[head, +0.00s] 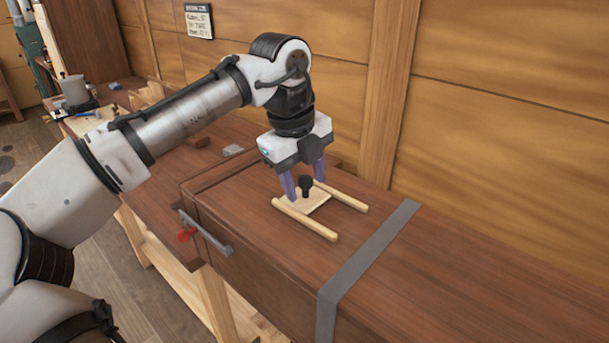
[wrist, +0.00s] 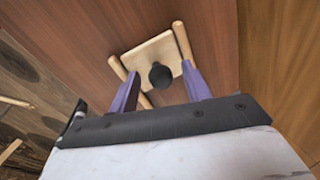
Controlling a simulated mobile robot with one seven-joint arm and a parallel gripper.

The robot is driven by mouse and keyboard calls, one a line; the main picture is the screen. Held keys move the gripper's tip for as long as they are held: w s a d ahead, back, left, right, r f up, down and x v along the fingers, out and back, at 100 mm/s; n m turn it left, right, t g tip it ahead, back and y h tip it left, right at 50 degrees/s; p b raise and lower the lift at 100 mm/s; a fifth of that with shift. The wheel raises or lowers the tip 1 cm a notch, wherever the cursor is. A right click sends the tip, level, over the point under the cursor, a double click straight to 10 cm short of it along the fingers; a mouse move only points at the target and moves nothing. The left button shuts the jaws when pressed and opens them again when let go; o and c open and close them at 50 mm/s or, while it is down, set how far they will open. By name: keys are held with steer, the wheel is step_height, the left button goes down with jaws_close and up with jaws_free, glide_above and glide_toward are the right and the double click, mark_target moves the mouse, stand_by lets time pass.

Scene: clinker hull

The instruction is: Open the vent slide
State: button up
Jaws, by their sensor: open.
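The vent slide (head: 318,203) is a pale wooden plate between two light wooden rails (head: 305,219) on top of the brown wooden chest. A black knob (head: 305,184) stands up from the plate. The plate (wrist: 150,47) and knob (wrist: 159,75) also show in the wrist view. My gripper (head: 304,190) is open, pointing down over the plate, with its purple fingers on either side of the knob. In the wrist view, my gripper (wrist: 158,84) has visible gaps between each finger and the knob. Whether the fingertips touch the plate cannot be told.
A grey strap (head: 365,258) crosses the chest to the right of the rails. A wooden wall (head: 480,110) stands close behind. The chest top right of the strap is clear.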

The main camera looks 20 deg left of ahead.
jaws_close()
steer(key=shift+d, duration=0.1)
steer(key=d, duration=0.1)
steer(key=s+d, duration=0.1)
steer(key=d, duration=0.1)
steer(key=s+d, duration=0.1)
steer(key=d, duration=0.1)
steer(key=shift+d+p, duration=0.2)
steer(key=shift+p, duration=0.2)
jaws_free()
steer(key=shift+r, duration=0.1)
